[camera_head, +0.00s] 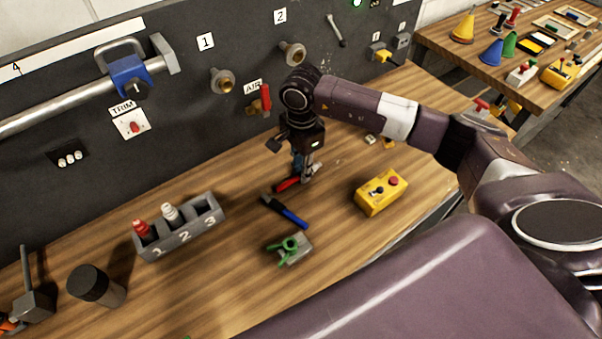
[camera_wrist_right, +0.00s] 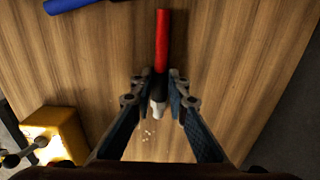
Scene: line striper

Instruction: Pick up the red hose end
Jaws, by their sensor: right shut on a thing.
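The red hose end (camera_wrist_right: 162,42) is a red tube with a dark section and a pale grey tip. It lies over the wood workbench, and its red part also shows in the head view (camera_head: 287,184). My right gripper (camera_head: 305,176) points down at the bench, with its fingers around the hose end. In the wrist view, my right gripper (camera_wrist_right: 160,101) is shut on its dark and grey tip part, and the red tube extends away beyond the fingers. The fingers partly hide the tip in the head view. My left gripper is not in view.
A blue-handled tool (camera_head: 290,213) lies close by. A yellow control box (camera_head: 381,193) stands to the right, a small grey block with a green clip (camera_head: 293,249) nearer. A numbered grey holder (camera_head: 182,238) stands left. The dark panel (camera_head: 190,120) rises behind.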

